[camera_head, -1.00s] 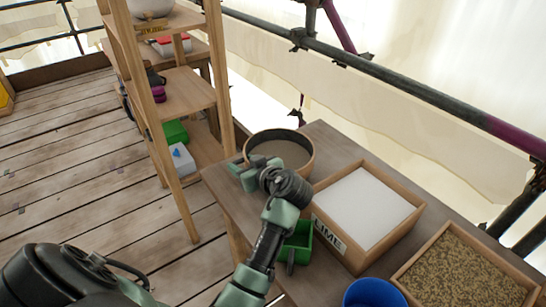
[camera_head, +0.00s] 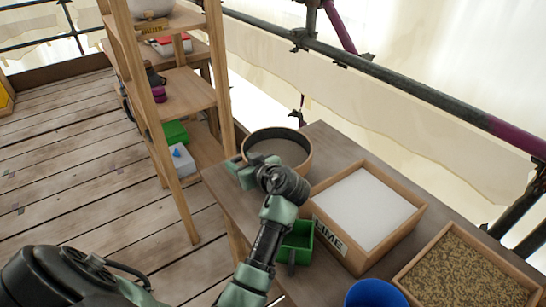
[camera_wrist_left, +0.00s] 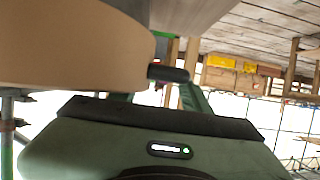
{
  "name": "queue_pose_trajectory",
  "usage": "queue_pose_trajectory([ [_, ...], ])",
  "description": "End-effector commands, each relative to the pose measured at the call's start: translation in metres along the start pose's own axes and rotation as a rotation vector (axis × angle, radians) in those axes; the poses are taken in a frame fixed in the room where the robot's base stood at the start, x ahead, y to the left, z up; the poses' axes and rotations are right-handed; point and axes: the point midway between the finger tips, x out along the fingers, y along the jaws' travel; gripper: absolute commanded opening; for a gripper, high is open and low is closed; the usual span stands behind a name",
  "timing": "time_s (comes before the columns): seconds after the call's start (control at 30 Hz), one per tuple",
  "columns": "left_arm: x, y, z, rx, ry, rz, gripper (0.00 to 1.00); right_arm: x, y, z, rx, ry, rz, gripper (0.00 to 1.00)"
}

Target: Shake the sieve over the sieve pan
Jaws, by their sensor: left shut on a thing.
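The round sieve (camera_head: 309,163), with a wooden rim and a grey mesh floor, is at the far left end of the bench. My left gripper (camera_head: 243,168) is shut on the sieve at its near left side. In the left wrist view, the sieve's tan curved wall (camera_wrist_left: 70,50) fills the upper left, beside the gripper's green and black body. The sieve pan cannot be made out; the sieve and my arm cover the place below. My right gripper is not in view.
On the wooden bench (camera_head: 325,138) stand a white-filled box marked LIME (camera_head: 335,245), a green container (camera_head: 303,240), a blue bucket (camera_head: 375,293) and a tray of brown grit (camera_head: 460,275). A wooden shelf (camera_head: 190,92) rises behind left. Scaffold poles (camera_head: 400,90) run behind.

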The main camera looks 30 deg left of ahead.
Motion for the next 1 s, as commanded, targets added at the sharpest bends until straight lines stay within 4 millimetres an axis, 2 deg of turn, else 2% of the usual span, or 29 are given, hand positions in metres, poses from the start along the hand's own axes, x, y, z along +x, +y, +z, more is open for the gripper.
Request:
queue_pose_trajectory([
  [0.17, -0.001, 0.001, 0.005, 0.004, -0.009, 0.001, 0.00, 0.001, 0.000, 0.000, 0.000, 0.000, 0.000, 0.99],
  [0.4, -0.019, 0.001, 0.014, 0.005, -0.011, 0.002, 0.00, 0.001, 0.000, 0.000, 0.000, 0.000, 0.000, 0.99],
  [0.53, -0.022, 0.000, 0.014, 0.005, -0.009, 0.001, 0.00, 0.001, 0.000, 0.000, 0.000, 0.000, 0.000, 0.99],
  [0.67, -0.015, 0.000, 0.011, 0.005, -0.008, -0.001, 0.00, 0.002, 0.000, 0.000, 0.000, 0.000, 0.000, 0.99],
  [1.0, 0.021, 0.000, -0.003, 0.004, -0.006, -0.002, 0.00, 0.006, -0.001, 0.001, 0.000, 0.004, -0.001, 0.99],
])
